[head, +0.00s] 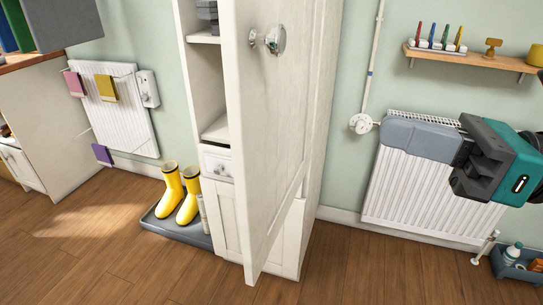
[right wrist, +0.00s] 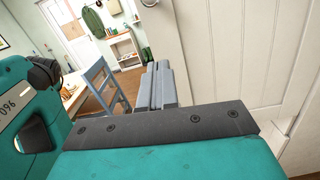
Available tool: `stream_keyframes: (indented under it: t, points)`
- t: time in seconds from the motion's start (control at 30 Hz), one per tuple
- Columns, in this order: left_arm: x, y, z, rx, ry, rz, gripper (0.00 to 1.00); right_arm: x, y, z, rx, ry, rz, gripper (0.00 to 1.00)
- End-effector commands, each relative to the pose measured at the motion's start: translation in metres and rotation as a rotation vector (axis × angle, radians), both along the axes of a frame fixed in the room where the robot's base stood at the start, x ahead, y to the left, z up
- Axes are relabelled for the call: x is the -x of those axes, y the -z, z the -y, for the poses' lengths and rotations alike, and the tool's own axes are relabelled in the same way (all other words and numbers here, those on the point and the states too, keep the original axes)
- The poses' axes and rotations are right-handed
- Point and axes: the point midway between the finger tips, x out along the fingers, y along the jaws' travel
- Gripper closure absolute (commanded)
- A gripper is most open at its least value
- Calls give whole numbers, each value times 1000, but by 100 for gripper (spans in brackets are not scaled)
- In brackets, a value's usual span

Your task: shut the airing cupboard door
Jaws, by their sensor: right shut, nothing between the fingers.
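The white airing cupboard (head: 208,70) is tall and stands open, showing shelves and a small drawer. Its panelled door (head: 272,130) is swung out towards me, with a round shiny knob (head: 268,40) near the top of the picture. A white panelled surface, which looks like the door (right wrist: 235,50), fills the right of the right wrist view. My right gripper (head: 386,132) is shut and empty, to the right of the door and apart from it in the head view, in front of a radiator. Its closed fingers also show in the right wrist view (right wrist: 158,82). My left gripper is not in view.
Yellow boots (head: 180,195) stand on a grey tray (head: 178,233) left of the cupboard. A white radiator (head: 420,195) is behind my right gripper, below a shelf (head: 475,60). A caddy of bottles (head: 515,265) sits at lower right. Front floor is clear.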

Motion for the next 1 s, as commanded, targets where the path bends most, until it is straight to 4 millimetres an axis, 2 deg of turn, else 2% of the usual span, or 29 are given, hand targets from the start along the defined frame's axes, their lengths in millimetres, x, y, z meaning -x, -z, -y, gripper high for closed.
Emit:
stream_keyframes:
  t: [0.1,0.27,0.47,0.8,1.0]
  points:
    - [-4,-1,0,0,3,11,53,1,6,0,102,19,75,100]
    - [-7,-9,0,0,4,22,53,-3,4,-9,114,21,83,100]
    - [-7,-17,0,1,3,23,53,-13,2,-39,108,19,81,100]
    - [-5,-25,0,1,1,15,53,-36,3,-101,106,20,78,100]
    - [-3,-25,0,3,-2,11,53,-45,5,-123,107,21,76,100]
